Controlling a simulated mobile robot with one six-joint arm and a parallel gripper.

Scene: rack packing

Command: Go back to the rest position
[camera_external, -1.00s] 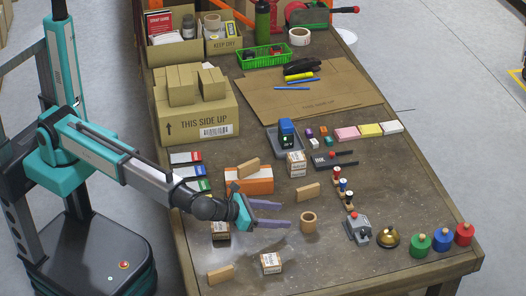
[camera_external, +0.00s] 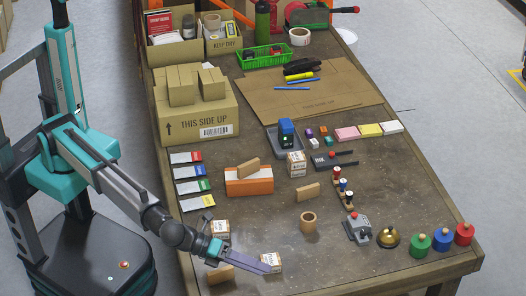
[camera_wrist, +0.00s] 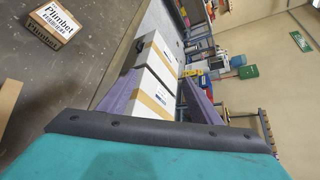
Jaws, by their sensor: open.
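My gripper (camera_external: 264,268) is low over the front left part of the workbench (camera_external: 285,225), its purple fingers pointing right. A small printed box (camera_external: 272,261) stands by the fingertips in the external view; I cannot tell if they touch. Another small box (camera_external: 220,229) stands just behind the gripper, and a wooden block (camera_external: 221,274) lies just in front of its wrist. In the wrist view the purple fingers (camera_wrist: 162,72) are spread. White boxes with tan tape (camera_wrist: 153,85) show between them; I cannot tell how near these are.
An orange holder (camera_external: 250,187) carrying a wooden block, a wooden ring (camera_external: 308,222) and a grey switch box (camera_external: 357,229) stand farther in. Coloured cards (camera_external: 194,185) lie along the left edge. A large carton (camera_external: 197,121) stands behind them.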

